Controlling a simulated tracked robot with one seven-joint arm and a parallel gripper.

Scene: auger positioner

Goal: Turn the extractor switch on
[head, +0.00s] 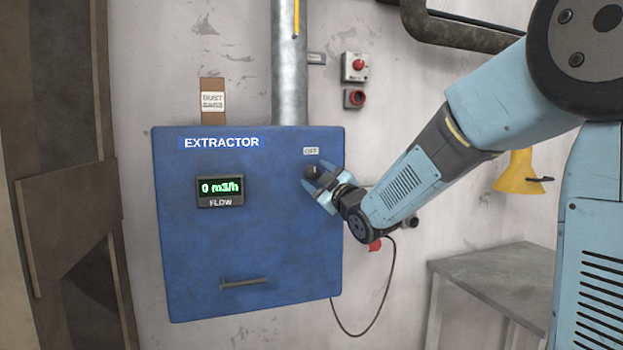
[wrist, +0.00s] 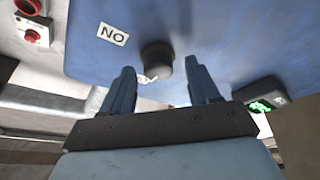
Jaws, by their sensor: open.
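The blue extractor box (head: 235,245) hangs on the wall in the head view. Its switch is a round dark knob (head: 311,172) near the upper right, under a label reading OFF (head: 311,151). The flow display (head: 220,188) reads 0 m3/h. My gripper (head: 319,182) is open at the knob, its fingers partly hiding it. In the wrist view the knob (wrist: 156,58) shows between and just beyond the two open fingertips (wrist: 161,72); contact cannot be told. An upside-down ON label (wrist: 113,34) is beside it, and another label is partly hidden.
A metal duct (head: 290,70) rises from the box. Red controls (head: 355,68) are on the wall to the right. A cable (head: 378,300) hangs beside the box. A grey table (head: 500,275) stands at lower right, and brown panels (head: 60,180) at left.

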